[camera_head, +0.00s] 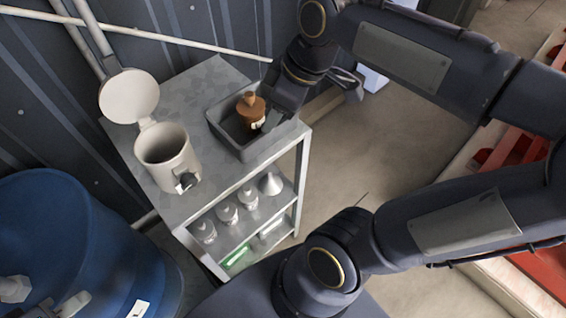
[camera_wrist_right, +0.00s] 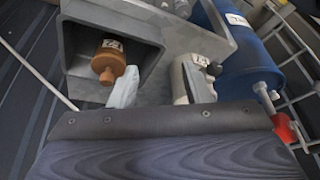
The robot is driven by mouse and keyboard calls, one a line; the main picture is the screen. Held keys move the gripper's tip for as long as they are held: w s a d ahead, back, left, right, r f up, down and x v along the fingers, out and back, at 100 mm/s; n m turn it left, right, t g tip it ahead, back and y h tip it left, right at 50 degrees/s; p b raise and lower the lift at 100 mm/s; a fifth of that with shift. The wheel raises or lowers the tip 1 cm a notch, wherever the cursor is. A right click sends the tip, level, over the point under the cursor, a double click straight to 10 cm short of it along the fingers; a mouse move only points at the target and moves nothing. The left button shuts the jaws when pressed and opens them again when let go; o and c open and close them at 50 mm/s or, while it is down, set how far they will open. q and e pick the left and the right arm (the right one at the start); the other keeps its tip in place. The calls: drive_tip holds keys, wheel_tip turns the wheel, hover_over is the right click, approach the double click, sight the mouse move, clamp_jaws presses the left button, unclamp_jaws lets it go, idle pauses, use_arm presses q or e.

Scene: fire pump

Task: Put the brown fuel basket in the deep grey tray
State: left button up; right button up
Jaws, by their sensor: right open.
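The brown fuel basket (camera_head: 252,110) is inside the deep grey tray (camera_head: 244,155) on the grey bench, with its knob on top and a white tag on its side. In the right wrist view the basket (camera_wrist_right: 108,62) shows within the walls of the tray (camera_wrist_right: 75,35), its knob end towards the camera. My right gripper (camera_head: 275,115) is open beside the basket, over the tray's right side; a pale fingertip shows close to the knob in the wrist view. The basket's underside is hidden.
A beige pot (camera_head: 168,158) with a raised round lid (camera_head: 129,96) stands left of the tray. A blue drum (camera_head: 65,245) is at lower left. Several small bottles (camera_head: 228,213) and a funnel (camera_head: 271,184) are on the lower shelf.

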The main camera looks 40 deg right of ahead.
drive_tip(key=s+a+f+m+t+y, duration=0.1)
drive_tip(key=s+a+f+m+t, duration=0.1)
drive_tip(key=s+a+f+m, duration=0.2)
drive_tip(key=s+f+m, duration=0.2)
drive_tip(key=s+m, duration=0.1)
drive_tip(key=m, duration=0.1)
drive_tip(key=shift+s+a+f+m, duration=0.2)
drive_tip(key=shift+s+f+m, duration=0.1)
idle(0.6)
